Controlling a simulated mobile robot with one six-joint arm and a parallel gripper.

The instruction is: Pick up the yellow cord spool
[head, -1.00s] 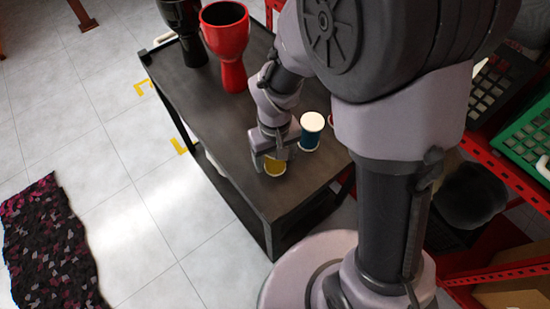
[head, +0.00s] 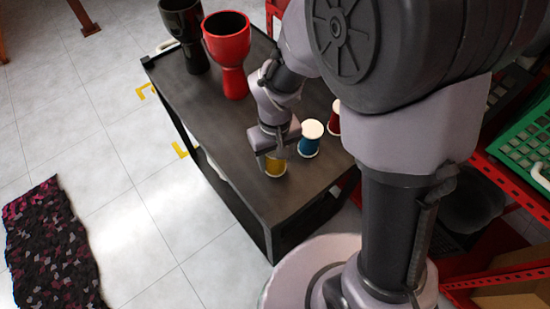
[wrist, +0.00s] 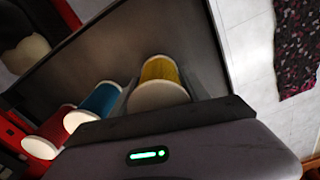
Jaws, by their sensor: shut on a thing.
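The yellow cord spool (head: 275,169) stands upright near the front edge of the dark cart top (head: 215,130). My gripper (head: 273,160) is above it, with its fingers around the spool's sides. In the wrist view the yellow spool (wrist: 160,80) sits between the two fingers (wrist: 158,92), its pale end facing the camera. My gripper is shut on it. Whether the spool is clear of the cart top cannot be told.
A blue spool (head: 310,140) stands close to the right of my gripper, with a red spool (head: 334,118) behind it. A red goblet drum (head: 231,60) and a black one (head: 187,40) stand at the cart's far end. The middle of the cart top is clear.

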